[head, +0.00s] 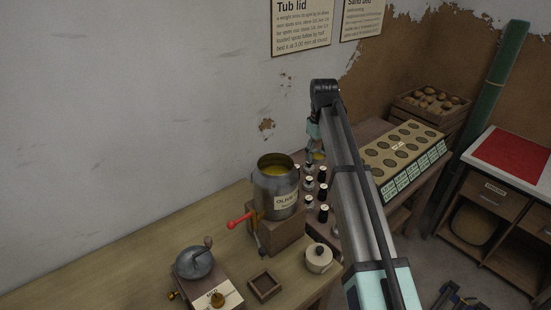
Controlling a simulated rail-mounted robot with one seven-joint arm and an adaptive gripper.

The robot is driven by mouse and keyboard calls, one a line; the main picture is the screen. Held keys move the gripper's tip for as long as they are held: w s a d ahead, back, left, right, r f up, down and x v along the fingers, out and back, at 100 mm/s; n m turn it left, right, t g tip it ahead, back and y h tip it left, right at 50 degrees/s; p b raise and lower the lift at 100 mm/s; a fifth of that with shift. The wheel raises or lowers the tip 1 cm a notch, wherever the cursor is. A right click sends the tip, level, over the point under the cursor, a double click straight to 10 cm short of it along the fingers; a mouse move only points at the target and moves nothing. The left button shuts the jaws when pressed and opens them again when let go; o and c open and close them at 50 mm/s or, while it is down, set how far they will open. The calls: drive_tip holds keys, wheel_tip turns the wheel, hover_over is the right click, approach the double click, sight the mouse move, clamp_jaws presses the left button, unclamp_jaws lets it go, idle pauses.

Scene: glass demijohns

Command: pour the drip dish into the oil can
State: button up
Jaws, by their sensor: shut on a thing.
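The oil can (284,205) is a grey metal can with a pale label, standing upright on a wooden block. Its top is open and yellow oil shows inside. A red-handled tap (241,219) is at its lower left. My gripper (316,150) is behind and to the right of the can, above the small bottles and partly hidden by my arm. It is shut on a small yellowish thing (319,156), which looks like the drip dish. Its shape and tilt are too small to tell. It is apart from the can's mouth.
Several dark bottles (323,213) with pale caps stand right of the can. A cream lidded pot (319,259), an empty square wooden tray (264,287) and a grinder (195,262) stand in front. A rack with round holes (404,152) is at right. The bench's left is clear.

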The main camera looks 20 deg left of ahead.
drive_tip(key=shift+w+a+r+n, duration=0.2)
drive_tip(key=shift+a+r+n, duration=0.05)
drive_tip(key=shift+a+r, duration=0.25)
drive_tip(key=shift+w+a+r+n, duration=0.15)
drive_tip(key=shift+a+r+n, duration=0.1)
drive_tip(key=shift+a+r, duration=0.2)
drive_tip(key=shift+s+a+f, duration=0.1)
drive_tip(key=shift+a, duration=0.05)
drive_tip(key=shift+s+a+r+t+h+b, duration=0.4)
drive_tip(key=shift+s+a+t+h+b, duration=0.1)
drive_tip(key=shift+s+a+t+h, duration=0.25)
drive_tip(key=shift+s+a+r+t+h, duration=0.35)
drive_tip(key=shift+r+t+h, duration=0.1)
drive_tip(key=shift+r, duration=0.15)
drive_tip(key=shift+s+a+r+h+b, duration=0.15)
drive_tip(key=shift+r+h+b, duration=0.1)
drive_tip(key=shift+h+b, duration=0.1)
